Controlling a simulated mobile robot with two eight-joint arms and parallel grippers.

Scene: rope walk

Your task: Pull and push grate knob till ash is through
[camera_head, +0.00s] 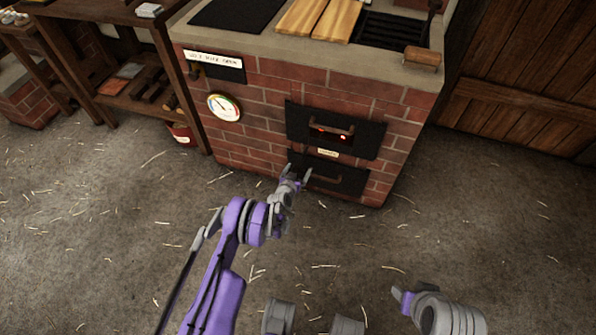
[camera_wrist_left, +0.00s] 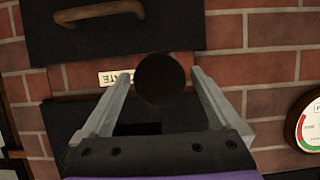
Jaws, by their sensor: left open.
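The grate knob (camera_wrist_left: 160,80) is a dark round ball in the left wrist view. It sits between the fingertips of my left gripper (camera_head: 297,171), with a gap on each side. The gripper is open, at the front of the brick stove (camera_head: 262,129). In the head view I cannot make out the knob clearly near the gripper. A small white label (camera_head: 327,153) sits between the two black doors, and part of its lettering shows in the wrist view (camera_wrist_left: 115,78). Red glows (camera_head: 343,137) show at the upper door (camera_head: 365,138). I see no ash.
The lower door (camera_head: 350,182) has a curved handle, close to my left gripper. A round gauge (camera_head: 224,107) is on the brick to the left. A wooden shelf (camera_head: 125,107) and a red bucket (camera_head: 181,135) stand further left. The straw-strewn floor in front is open.

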